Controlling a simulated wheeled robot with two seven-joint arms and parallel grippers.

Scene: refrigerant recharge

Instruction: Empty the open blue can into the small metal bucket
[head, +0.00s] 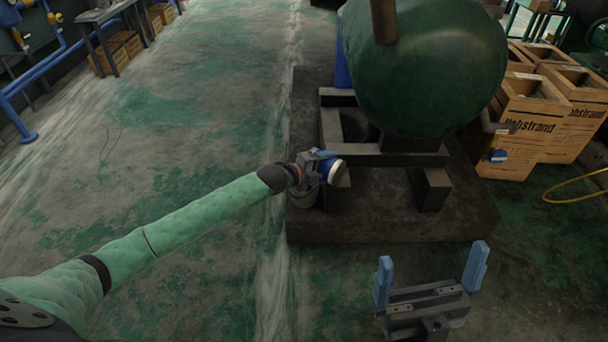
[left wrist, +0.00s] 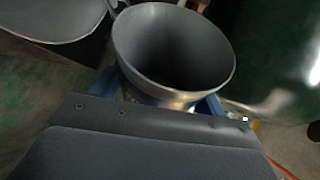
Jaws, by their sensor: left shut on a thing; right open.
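My left gripper (head: 318,166) is shut on the blue can (head: 328,168), low beside the dark plinth. The can lies tilted, with a pale round end toward the right. In the left wrist view, the can's open grey mouth (left wrist: 172,50) shows between the blue fingers, with a dark inside; I cannot tell what is in it. The small metal bucket (head: 304,197) stands just under the gripper and can, partly hidden by them. Part of a grey rim, likely the bucket's (left wrist: 55,22), shows at the upper left there. My right gripper (head: 430,280) is open and empty.
A large green tank (head: 430,60) on a dark frame stands on the plinth (head: 400,226), close behind the can. Wooden crates (head: 535,125) stand at the right. A yellow hose (head: 570,190) lies at far right. The floor at left is mostly clear.

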